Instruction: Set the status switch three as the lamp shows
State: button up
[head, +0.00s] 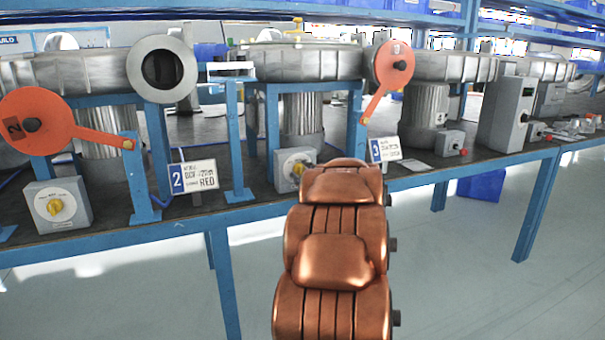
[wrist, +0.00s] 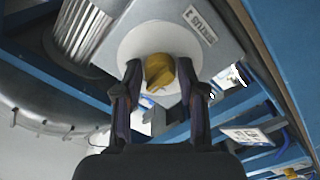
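A grey switch box with a white round plate and a yellow knob (head: 298,169) stands on the bench left of the sign marked 3 (head: 385,149). In the wrist view, its yellow knob (wrist: 160,72) is close ahead on the white plate (wrist: 128,48). My gripper (wrist: 160,80) is open, one finger on each side of the knob, with small gaps showing. My copper arm hides the gripper in the head view. A small green spot (head: 524,118) shows on a grey cabinet; I cannot tell if it is the lamp.
Another switch box with a yellow knob (head: 55,206) stands left of the sign marked 2 (head: 195,177). Orange levers (head: 35,122) and (head: 392,66) hang near the blowers. A box with a red button (head: 450,143) is to the right. The floor before the bench is clear.

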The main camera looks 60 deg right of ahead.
grip_shut()
jog(key=shift+r+p, duration=0.1)
jog(key=shift+p, duration=0.5)
jog(key=m+p, duration=0.1)
jog(key=p, duration=0.2)
jog(key=m+p, duration=0.2)
jog(key=shift+r+m+p, duration=0.25)
jog(key=shift+m+p, duration=0.05)
jog(key=shift+p, duration=0.1)
jog(key=m+p, duration=0.3)
jog(key=p, duration=0.1)
jog(key=shift+f, duration=0.1)
jog(key=shift+f+m+p, duration=0.2)
jog(key=shift+m+p, duration=0.9)
jog(key=shift+p, duration=0.05)
jog(key=shift+o, duration=2.3)
grip_release()
